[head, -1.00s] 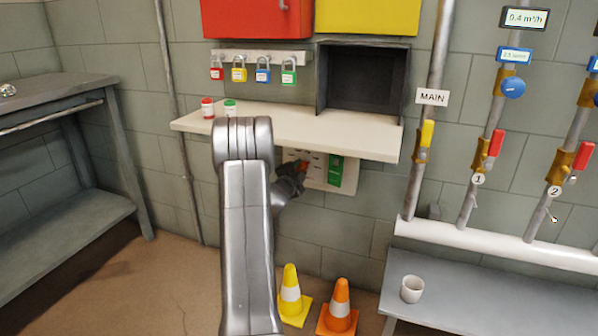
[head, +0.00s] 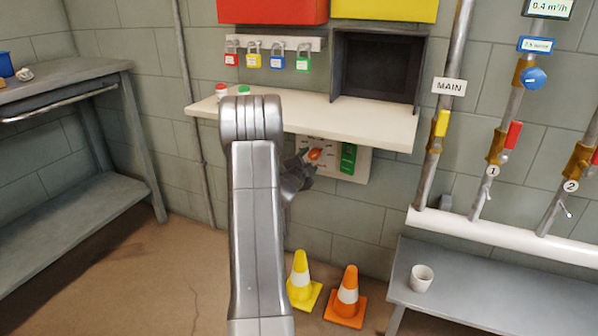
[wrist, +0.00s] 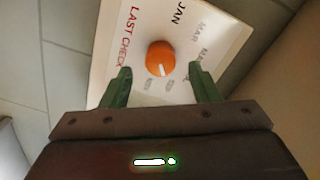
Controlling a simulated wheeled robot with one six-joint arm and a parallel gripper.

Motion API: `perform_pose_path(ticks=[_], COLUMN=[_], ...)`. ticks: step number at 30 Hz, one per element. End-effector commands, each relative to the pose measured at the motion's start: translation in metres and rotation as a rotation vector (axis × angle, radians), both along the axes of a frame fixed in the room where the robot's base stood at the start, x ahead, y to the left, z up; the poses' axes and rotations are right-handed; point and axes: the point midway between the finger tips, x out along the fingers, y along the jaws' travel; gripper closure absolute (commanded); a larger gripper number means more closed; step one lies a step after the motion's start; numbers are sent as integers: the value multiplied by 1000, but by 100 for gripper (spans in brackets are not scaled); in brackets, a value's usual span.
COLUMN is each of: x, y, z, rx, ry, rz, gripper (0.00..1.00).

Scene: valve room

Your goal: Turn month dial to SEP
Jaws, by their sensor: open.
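The month dial is an orange knob (wrist: 160,58) with a white pointer mark, on a white panel (wrist: 115,50) lettered LAST CHECK, JAN and MAR in the wrist view. The pointer mark lies on the knob's lower side there; which month it marks I cannot tell. SEP is not legible. In the head view the orange knob (head: 314,154) shows on the panel under the shelf, partly beside my gripper. My gripper (wrist: 160,82) is open, its two green fingers on either side below the knob, with a gap to it. Nothing is between the fingers.
A white shelf (head: 330,118) overhangs the panel, and a green strip (head: 348,158) is on the panel's right. Yellow (head: 301,280) and orange (head: 346,298) cones stand below. A grey bench (head: 480,300) with a cup (head: 421,278) is at right.

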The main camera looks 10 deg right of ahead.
Motion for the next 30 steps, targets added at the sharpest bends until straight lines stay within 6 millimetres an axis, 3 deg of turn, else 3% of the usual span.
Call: perform_pose_path(ticks=[9, 15, 30], x=[-58, -80, -85], y=[41, 55, 57], z=[3, 2, 1], rx=[1, 1, 1], ry=[1, 0, -1], rz=[3, 1, -1], gripper=[44, 44, 44])
